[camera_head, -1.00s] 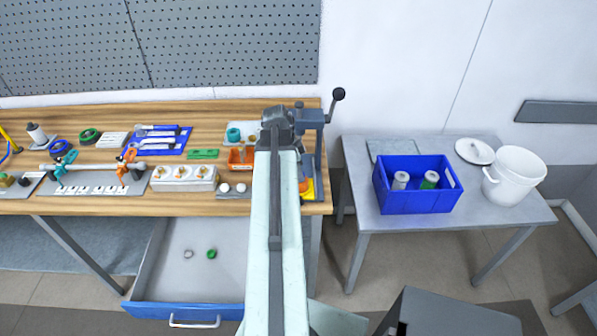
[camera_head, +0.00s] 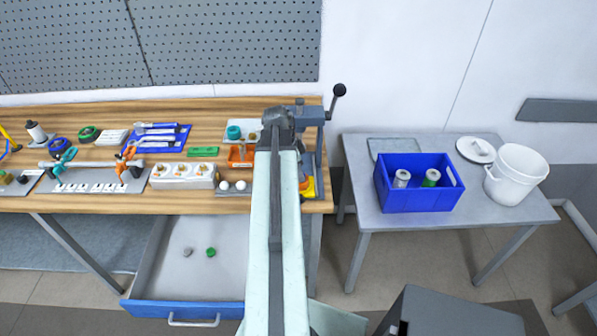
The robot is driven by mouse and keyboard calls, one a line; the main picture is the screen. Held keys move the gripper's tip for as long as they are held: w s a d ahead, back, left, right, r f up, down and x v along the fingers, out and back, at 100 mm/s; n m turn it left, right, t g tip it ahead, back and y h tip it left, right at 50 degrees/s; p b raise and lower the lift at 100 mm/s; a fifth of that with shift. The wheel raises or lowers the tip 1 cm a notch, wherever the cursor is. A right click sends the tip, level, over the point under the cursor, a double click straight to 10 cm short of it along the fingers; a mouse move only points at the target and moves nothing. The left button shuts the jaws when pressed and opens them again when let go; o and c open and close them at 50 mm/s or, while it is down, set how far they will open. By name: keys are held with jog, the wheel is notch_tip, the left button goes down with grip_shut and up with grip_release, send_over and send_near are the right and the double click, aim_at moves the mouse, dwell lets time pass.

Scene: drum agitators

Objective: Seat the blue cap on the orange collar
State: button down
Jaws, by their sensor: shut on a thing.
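My arm reaches from the bottom edge to the bench, and its dark wrist end covers part of the bench's right side. My gripper's jaws are hidden behind the arm, so I cannot see what is between them. I cannot make out the blue cap. An orange part (camera_head: 304,184) shows just right of my arm, by a yellow piece, partly covered; I cannot tell whether it is the orange collar.
A lever press (camera_head: 315,117) with a black knob stands right of my wrist. An orange tray (camera_head: 236,156) and a white block (camera_head: 183,177) lie left of my arm. A drawer (camera_head: 195,262) stands open below. A blue crate (camera_head: 420,196) and white bucket (camera_head: 511,182) stand on the side table.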

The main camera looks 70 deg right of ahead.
jog(key=shift+f, duration=0.1)
jog(key=c, duration=1)
grip_release()
jog(key=p+v, duration=0.7)
jog(key=v, duration=0.1)
jog(key=shift+f, duration=0.1)
